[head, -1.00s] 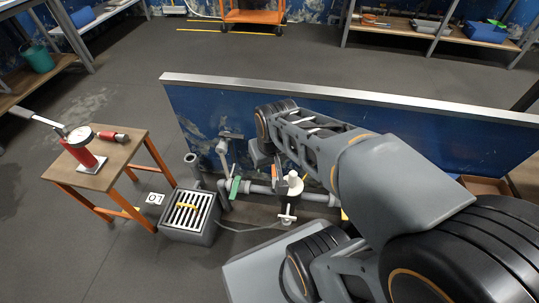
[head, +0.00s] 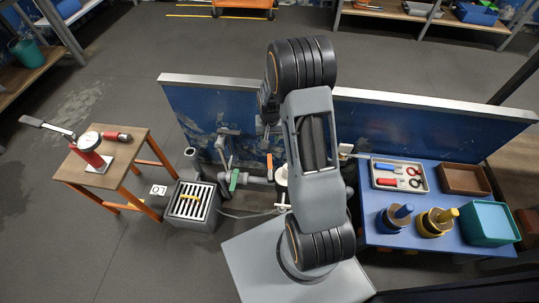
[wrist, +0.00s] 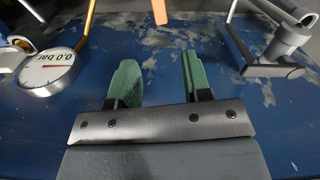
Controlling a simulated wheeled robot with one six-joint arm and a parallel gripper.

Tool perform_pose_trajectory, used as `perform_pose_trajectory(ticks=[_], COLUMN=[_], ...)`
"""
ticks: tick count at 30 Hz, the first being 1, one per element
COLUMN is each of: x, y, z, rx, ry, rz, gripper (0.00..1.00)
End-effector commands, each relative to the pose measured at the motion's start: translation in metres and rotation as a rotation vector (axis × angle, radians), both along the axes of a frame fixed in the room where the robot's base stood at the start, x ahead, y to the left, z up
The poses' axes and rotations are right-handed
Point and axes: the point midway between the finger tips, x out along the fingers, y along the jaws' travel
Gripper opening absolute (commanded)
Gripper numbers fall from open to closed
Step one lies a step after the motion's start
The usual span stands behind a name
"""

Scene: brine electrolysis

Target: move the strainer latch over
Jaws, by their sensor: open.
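I cannot tell for certain which part is the strainer latch. A yellow bar (head: 189,198) lies across the slotted top of a grey box (head: 188,223) on the floor at left in the head view. An orange lever (head: 270,163) and a green lever (head: 234,179) stand on the pipework in front of the blue panel (head: 420,128). My gripper (wrist: 159,65) shows its two green fingers apart and empty in the wrist view, facing the blue panel. An orange piece (wrist: 159,12) is beyond the fingertips, not between them.
A pressure gauge (wrist: 50,72) reading 0.0 bar is left of the fingers; a grey pipe fitting (wrist: 272,62) is at right. In the head view, a blue table (head: 400,242) with tools and containers stands right, a small wooden table (head: 76,176) left. The floor between panel and shelves is clear.

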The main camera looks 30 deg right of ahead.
Motion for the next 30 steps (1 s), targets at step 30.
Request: perform_pose_trajectory(ticks=[30], x=[0.000], y=[-0.001], z=[-0.139], rx=[0.001], ry=[0.004], rz=[-0.005], gripper=[0.45])
